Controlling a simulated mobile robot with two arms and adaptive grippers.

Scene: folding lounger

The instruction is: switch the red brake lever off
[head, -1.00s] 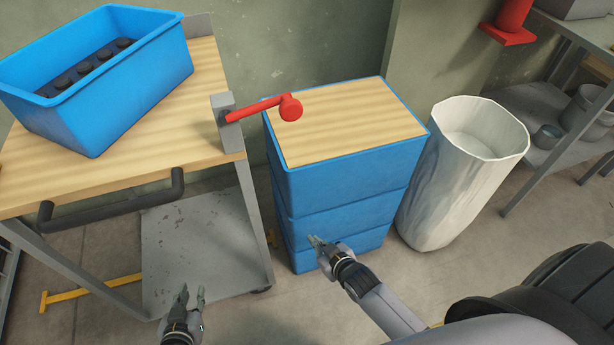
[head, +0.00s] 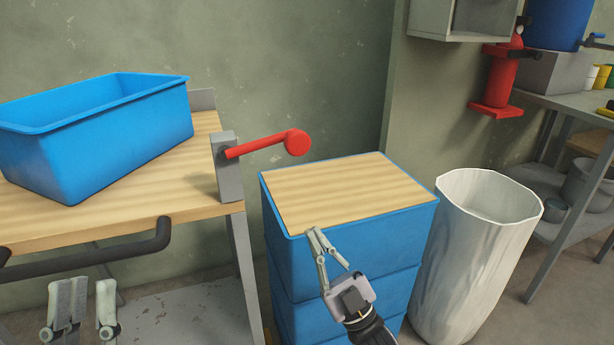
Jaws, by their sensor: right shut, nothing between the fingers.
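The red brake lever (head: 268,146) sticks out to the right and slightly upward from a grey bracket (head: 227,168) on the right edge of the wood-topped trolley (head: 150,200). Its round knob hangs in the air up and left of the stacked blue crates. My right gripper (head: 316,234) is shut and empty, in front of the top crate, below the lever and apart from it. My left gripper (head: 88,284) is open and empty at the lower left, in front of the trolley and below its black handle. Neither gripper touches the lever.
A blue bin (head: 90,140) stands on the trolley. The stacked blue crates (head: 350,246) with a wooden lid (head: 340,195) stand right of the trolley. The space around the lever's knob is clear.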

